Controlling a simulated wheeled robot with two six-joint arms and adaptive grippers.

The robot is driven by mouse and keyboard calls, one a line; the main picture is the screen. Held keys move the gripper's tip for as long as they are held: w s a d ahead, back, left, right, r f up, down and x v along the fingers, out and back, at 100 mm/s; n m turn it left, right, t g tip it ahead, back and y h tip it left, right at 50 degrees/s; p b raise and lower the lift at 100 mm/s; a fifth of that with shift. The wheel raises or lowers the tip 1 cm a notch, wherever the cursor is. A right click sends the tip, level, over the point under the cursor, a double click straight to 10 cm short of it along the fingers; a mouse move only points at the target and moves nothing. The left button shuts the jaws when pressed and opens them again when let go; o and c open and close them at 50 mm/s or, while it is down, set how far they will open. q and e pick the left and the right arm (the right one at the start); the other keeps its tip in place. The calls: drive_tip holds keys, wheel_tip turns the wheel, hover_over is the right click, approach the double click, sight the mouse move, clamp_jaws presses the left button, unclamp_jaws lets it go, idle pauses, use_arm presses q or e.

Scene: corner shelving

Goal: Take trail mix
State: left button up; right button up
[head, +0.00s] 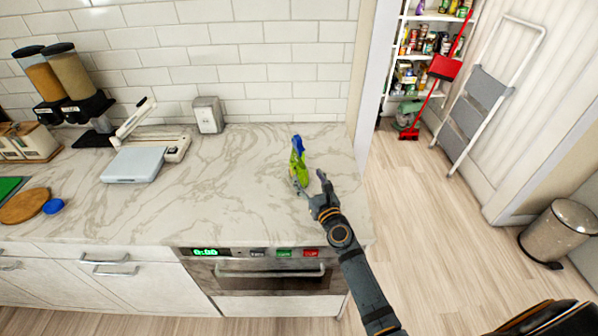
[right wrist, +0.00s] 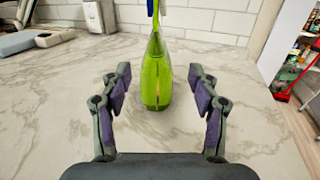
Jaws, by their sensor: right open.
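My right gripper (head: 311,184) is open, just in front of the package. In the right wrist view the purple-padded fingers are spread to its left and right, with a gap on both sides and no contact visible. My left gripper is not in view.
The counter (head: 235,185) is clear around the package. A white scale (head: 134,165), a small grey box (head: 208,114) and dispensers (head: 70,76) stand to the left. A tiled wall is behind. An oven (head: 262,276) is below. A pantry shelf (head: 425,58) and stepladder (head: 478,105) are at right.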

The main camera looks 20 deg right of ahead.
sight(304, 175)
drive_tip(key=shift+w+a+f, duration=0.15)
drive_tip(key=shift+w, duration=0.7)
drive_tip(key=shift+w+a+f, duration=0.1)
drive_tip(key=shift+w+f, duration=0.2)
drive_tip(key=shift+w, duration=0.35)
drive_tip(key=shift+w+a+f+b, duration=0.1)
drive_tip(key=shift+w+b, duration=0.3)
drive_tip(key=shift+w, duration=0.7)
drive_tip(key=w, duration=0.3)
drive_tip(key=shift+w+a+f, duration=0.1)
drive_tip(key=shift+a, duration=0.1)
drive_tip(key=shift+c, duration=0.7)
drive_tip(key=c, duration=1)
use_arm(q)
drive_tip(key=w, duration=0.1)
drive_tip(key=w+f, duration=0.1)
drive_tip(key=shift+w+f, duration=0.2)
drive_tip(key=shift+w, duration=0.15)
use_arm(e)
clamp_jaws()
